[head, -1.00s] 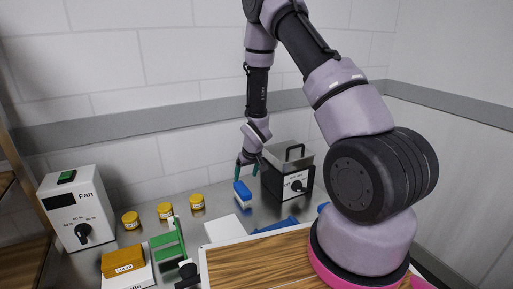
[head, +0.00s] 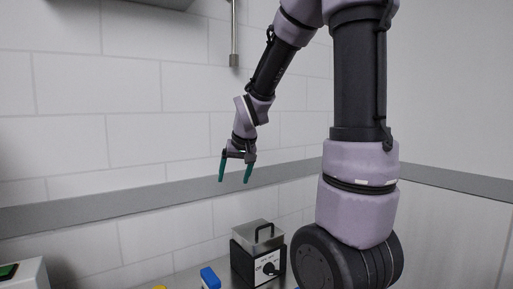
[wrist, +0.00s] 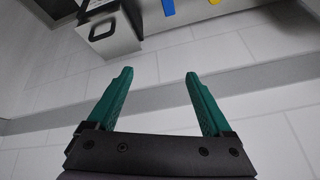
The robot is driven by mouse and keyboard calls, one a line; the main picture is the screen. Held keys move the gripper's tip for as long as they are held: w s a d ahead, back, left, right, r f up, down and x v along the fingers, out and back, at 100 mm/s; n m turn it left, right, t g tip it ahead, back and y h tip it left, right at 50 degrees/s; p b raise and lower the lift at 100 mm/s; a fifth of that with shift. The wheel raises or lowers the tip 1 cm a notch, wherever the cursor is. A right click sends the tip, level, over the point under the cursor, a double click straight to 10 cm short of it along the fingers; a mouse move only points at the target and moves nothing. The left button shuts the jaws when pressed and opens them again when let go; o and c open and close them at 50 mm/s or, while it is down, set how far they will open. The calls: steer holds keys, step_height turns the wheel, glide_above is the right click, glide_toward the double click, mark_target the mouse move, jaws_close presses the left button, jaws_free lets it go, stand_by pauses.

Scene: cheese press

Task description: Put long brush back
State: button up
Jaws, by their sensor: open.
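A blue block-like piece (head: 210,278), likely a brush, shows at the bottom edge of the head view, left of the grey-lidded device. Its lower part is cut off. A blue piece (wrist: 168,7) also shows at the top edge of the wrist view. I cannot tell whether it is the long brush. My gripper (head: 234,181) is open and empty, with its green fingers pointing down in front of the wall, well above the counter. In the wrist view, nothing lies between its fingertips (wrist: 159,73).
The black device with a metal lid, handle and dial (head: 258,255) stands at the wall. A thin rod with a grey end (head: 234,45) hangs at the top. A white box (head: 25,273) is at the lower left. Yellow pieces (head: 159,287) show at the bottom edge. The air around my gripper is clear.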

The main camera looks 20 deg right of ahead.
steer(key=s+r+m, duration=0.1)
steer(key=s+r, duration=0.4)
steer(key=s, duration=0.4)
steer(key=s+r+m+t+y, duration=0.1)
steer(key=s+r, duration=0.5)
steer(key=s, duration=0.3)
steer(key=shift+s+a+r, duration=0.25)
steer(key=shift+s+a, duration=0.05)
